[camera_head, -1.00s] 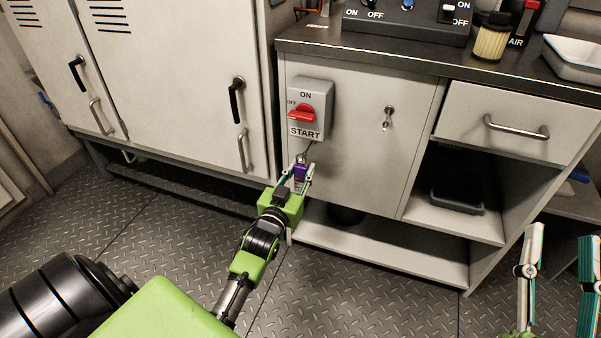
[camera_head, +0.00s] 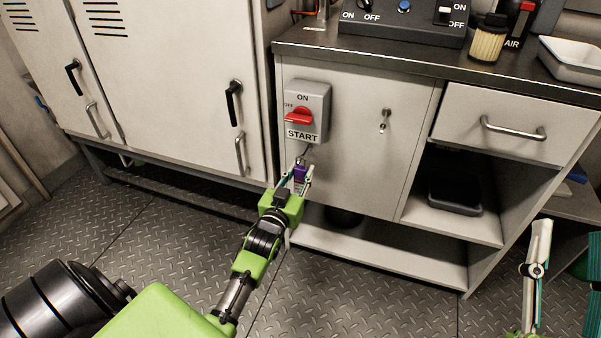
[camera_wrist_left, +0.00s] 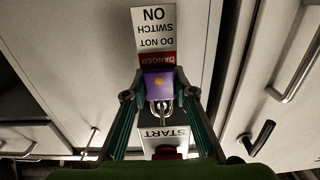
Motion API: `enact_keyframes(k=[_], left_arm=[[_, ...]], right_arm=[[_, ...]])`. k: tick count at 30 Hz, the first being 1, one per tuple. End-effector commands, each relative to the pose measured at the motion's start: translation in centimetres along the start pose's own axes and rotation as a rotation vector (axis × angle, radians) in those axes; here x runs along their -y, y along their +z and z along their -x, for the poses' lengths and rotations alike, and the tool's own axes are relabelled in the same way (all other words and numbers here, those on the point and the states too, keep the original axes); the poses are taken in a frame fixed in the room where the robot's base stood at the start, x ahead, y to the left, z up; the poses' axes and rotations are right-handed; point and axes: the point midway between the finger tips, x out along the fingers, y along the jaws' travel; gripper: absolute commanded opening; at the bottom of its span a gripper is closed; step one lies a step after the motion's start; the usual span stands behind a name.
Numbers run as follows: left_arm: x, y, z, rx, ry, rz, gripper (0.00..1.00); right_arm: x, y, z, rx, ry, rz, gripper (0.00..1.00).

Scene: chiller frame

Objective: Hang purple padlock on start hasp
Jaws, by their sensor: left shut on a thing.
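The purple padlock (camera_head: 300,172) is between the fingers of my left gripper (camera_head: 297,180), which is shut on its body. In the left wrist view the padlock (camera_wrist_left: 158,84) shows with its metal shackle toward the START box, and a red and white danger tag (camera_wrist_left: 155,32) beside it. The START switch box (camera_head: 306,112), grey with a red handle at OFF, is on the cabinet front just above the padlock. The start hasp is too small to make out; I cannot tell whether the shackle is through it. My right gripper (camera_head: 569,240) is open and empty at the right edge, partly cut off.
The cabinet's worktop (camera_head: 400,62) carries a control panel, a filter and a white tray. A drawer (camera_head: 512,124) and an open shelf with a black bin (camera_head: 455,192) are to the right. Tall lockers (camera_head: 175,90) stand left. The metal floor in front is clear.

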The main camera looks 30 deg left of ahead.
Motion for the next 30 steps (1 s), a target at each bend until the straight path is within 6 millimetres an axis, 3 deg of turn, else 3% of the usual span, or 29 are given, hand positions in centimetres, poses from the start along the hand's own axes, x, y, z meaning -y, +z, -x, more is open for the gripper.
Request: enact_keyframes(k=[11,12,14,25,30], left_arm=[[0.0,-0.1,0.0,-0.002,0.000,0.000,0.00],[0.0,-0.1,0.0,-0.002,0.000,0.000,0.30],[0.0,-0.1,0.0,-0.002,0.000,0.000,0.45],[0.0,0.1,0.2,0.003,0.000,0.000,0.45],[0.0,0.2,2.0,0.004,0.000,0.000,0.45]], right_arm=[[0.0,0.3,0.3,0.012,0.003,-0.002,0.40],[0.0,0.3,0.3,0.012,0.003,-0.002,0.40],[0.0,0.3,0.3,0.011,0.003,-0.002,0.40],[-0.1,-0.2,0.0,-0.004,0.000,0.003,0.40],[-0.1,-0.1,0.1,0.000,0.001,0.002,0.40]])
